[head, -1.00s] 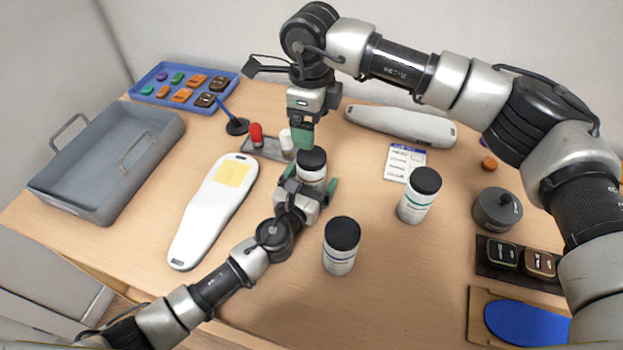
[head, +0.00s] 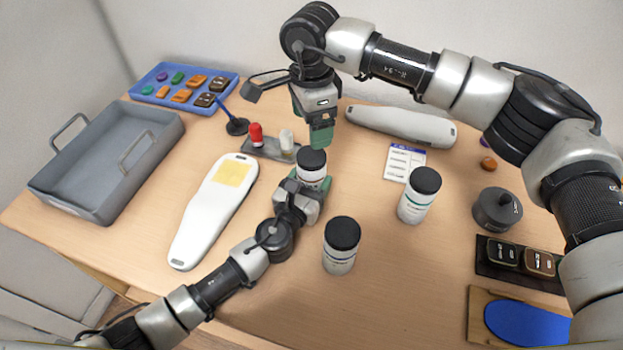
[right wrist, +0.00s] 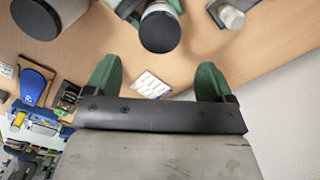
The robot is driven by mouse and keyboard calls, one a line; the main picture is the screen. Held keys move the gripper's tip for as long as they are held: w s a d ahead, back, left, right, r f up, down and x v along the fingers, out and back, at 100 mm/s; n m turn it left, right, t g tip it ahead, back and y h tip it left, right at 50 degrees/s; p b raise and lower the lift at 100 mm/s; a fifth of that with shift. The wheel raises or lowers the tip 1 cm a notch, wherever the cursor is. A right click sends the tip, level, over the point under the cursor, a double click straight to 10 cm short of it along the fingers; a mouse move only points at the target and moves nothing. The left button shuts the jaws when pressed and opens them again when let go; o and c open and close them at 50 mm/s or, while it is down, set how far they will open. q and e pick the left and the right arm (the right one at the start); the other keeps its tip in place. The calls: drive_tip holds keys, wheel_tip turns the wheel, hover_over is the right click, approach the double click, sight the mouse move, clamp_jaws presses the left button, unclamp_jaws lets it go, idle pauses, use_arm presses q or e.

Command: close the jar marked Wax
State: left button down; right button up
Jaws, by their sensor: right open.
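A white jar (head: 312,173) with a black lid (head: 312,160) on top stands upright mid-table; its label cannot be read. My left gripper (head: 308,186) is shut around its body from the front. My right gripper (head: 321,138) is open and empty, pointing down above and just behind this jar. In the right wrist view the black lid (right wrist: 160,31) lies beyond the open right fingers (right wrist: 157,82), apart from them. Two similar black-lidded jars stand nearby: one (head: 340,255) in front, one (head: 416,204) to the right. I cannot read which is marked Wax.
A small grey tray (head: 268,150) with a red-topped and a white bottle stands just behind left. A white insole-shaped piece (head: 205,225) lies left, another (head: 400,125) behind. A grey pot (head: 497,210) is right.

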sight(311, 155)
drive_tip(key=n, duration=0.6)
drive_tip(key=shift+f, duration=4)
